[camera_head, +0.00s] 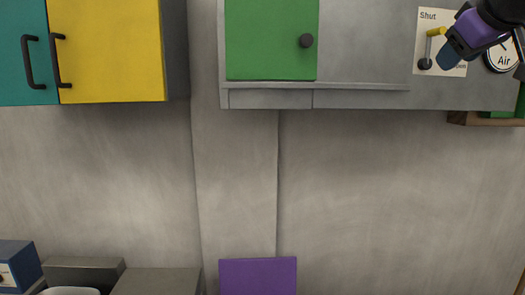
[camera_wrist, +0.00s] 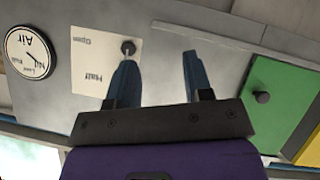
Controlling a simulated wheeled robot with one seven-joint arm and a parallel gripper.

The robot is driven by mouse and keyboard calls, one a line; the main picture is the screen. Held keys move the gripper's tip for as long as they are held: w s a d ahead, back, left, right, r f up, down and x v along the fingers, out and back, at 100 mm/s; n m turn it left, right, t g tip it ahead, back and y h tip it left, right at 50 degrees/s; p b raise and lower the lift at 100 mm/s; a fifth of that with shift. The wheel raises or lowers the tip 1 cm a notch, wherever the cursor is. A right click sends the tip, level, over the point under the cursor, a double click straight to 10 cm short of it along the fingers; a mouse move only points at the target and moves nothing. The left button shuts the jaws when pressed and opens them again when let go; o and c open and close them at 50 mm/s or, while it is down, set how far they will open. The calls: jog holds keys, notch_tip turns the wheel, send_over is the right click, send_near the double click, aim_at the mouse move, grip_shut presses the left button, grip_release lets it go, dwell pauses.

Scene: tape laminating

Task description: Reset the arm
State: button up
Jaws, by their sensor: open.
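My gripper (camera_head: 447,56) is at the upper right of the head view, in front of a pale sign panel on the grey wall cabinet. Its blue fingers are apart and empty in the wrist view (camera_wrist: 158,60). In the wrist view the sign panel (camera_wrist: 87,65) appears turned over, with the lever's dark knob (camera_wrist: 127,46) at the tip of the left finger. Whether they touch, I cannot tell.
A round "Air" gauge (camera_head: 502,56) is right of the sign, partly hidden by my arm. A green door (camera_head: 270,40) with a dark knob and a yellow door (camera_head: 110,60) are to the left. Below are grey boxes (camera_head: 85,272) and a purple panel (camera_head: 258,275). The wall between is clear.

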jog(key=s+a+f+m+g, duration=0.1)
jog(key=s+a+f+g, duration=0.2)
jog(key=s+f, duration=0.6)
jog(key=s+a+f+m+g+y, duration=0.1)
jog(key=s+a+f+m+g, duration=0.1)
jog(key=s+f, duration=0.7)
notch_tip(320, 180, down, 7)
jog(key=shift+s+a+r+m+g, duration=0.1)
jog(key=shift+s+a+m+g, duration=0.25)
jog(key=shift+a+g, duration=0.5)
